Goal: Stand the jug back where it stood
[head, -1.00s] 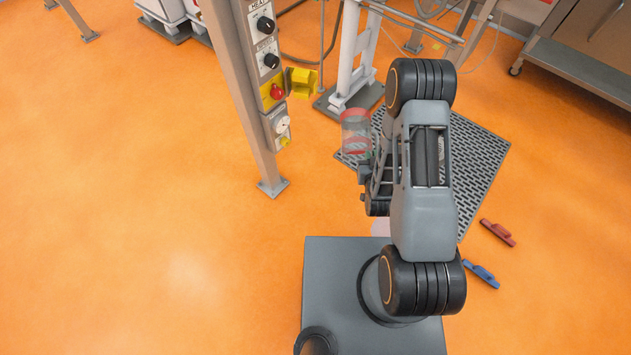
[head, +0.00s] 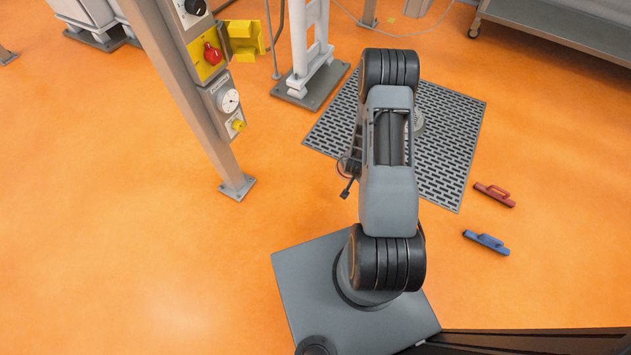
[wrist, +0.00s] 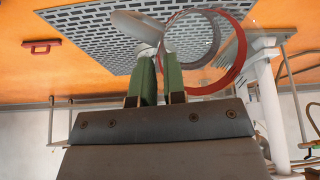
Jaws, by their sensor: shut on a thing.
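The jug (wrist: 241,52), clear-walled with red bands, shows in the wrist view just right of my fingertips. My gripper (wrist: 160,60), with green-faced fingers, is shut on it at its near side. The exact hold on the jug is hard to make out. In the head view my arm hides most of the jug and the fingers; only a faint reddish curve shows left of the arm. The jug is held off the floor, over or near the dark floor grating (head: 455,150). The spot where it stood cannot be told from these frames.
A post with a control panel (head: 210,60) stands left, with a yellow box (head: 244,40) beside it. A white stand (head: 310,60) is behind. A red-handled tool (head: 494,195) and a blue one (head: 487,242) lie right. Orange floor at left is clear.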

